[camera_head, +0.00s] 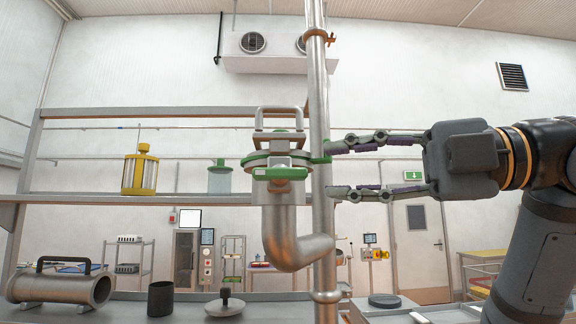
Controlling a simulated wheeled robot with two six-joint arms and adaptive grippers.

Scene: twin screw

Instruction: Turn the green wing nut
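The green wing nut (280,173) shows as a bar on the front of a metal pipe fitting. The fitting has a green rim (256,159) and a metal handle (279,112) on top, above a curved pipe elbow (285,240). Another green part (321,160) sticks out at the fitting's right side, by the upright pipe. My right gripper (328,171) comes in from the right, open and empty. Its upper fingertip is close to that side part and its lower fingertip is beside the upright pipe; I cannot tell whether either touches. My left gripper is not in view.
The upright pipe (320,90) stands just right of the fitting. A shelf (100,198) behind holds a yellow canister (140,172) and a green-lidded jar (219,180).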

